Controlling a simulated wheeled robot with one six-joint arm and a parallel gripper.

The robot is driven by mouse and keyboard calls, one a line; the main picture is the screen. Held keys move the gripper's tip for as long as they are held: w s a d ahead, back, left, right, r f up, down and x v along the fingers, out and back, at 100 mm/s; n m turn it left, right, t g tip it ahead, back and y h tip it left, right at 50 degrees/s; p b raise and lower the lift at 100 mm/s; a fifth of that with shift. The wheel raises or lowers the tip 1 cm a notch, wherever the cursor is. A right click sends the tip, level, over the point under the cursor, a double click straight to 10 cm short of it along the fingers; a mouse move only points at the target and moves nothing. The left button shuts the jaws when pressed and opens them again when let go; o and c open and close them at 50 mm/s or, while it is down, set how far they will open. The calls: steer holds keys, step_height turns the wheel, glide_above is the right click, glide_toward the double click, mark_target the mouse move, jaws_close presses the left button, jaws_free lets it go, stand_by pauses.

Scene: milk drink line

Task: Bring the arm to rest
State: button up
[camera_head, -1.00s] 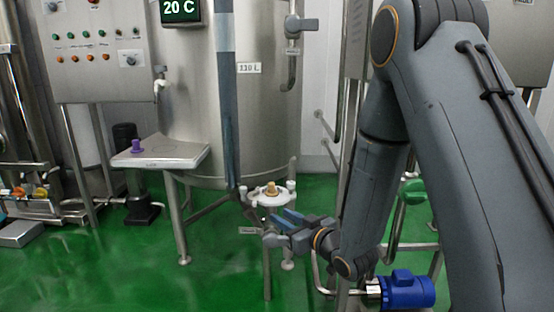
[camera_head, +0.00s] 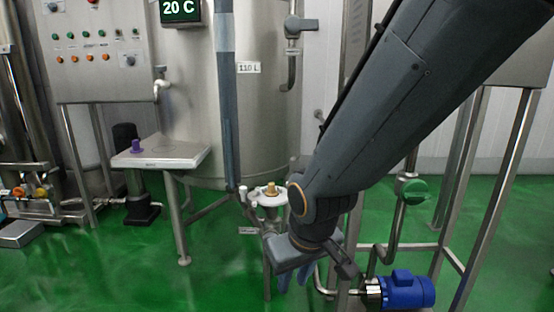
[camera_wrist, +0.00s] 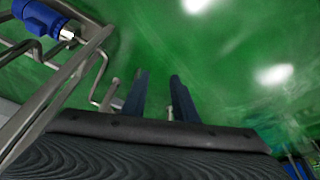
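My gripper (camera_head: 293,283) hangs pointing down in the head view, in front of the tank's lower right side. In the wrist view my gripper (camera_wrist: 159,82) shows two dark blue fingers with a gap between them. Nothing is between the fingers; green floor and a bit of pipe show behind. My arm slants from the upper right down to the wrist. It hides part of the metal frame behind it.
A steel tank (camera_head: 270,110) stands behind. A white round fitting (camera_head: 268,200) with a tan knob is close by my wrist. A blue motor (camera_head: 405,290) sits at the lower right. A small table (camera_head: 165,152) bears a purple piece (camera_head: 137,146).

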steer(key=s+d+r+g, duration=0.1)
steer(key=s+r+g, duration=0.25)
steer(key=s, duration=0.85)
steer(key=d+r+m+h+p, duration=0.1)
steer(key=d+r+m+p, duration=0.4)
steer(key=d+r+p, duration=1)
step_height(320, 180, up, 3)
steer(key=s+p, duration=0.1)
steer(key=p, duration=0.8)
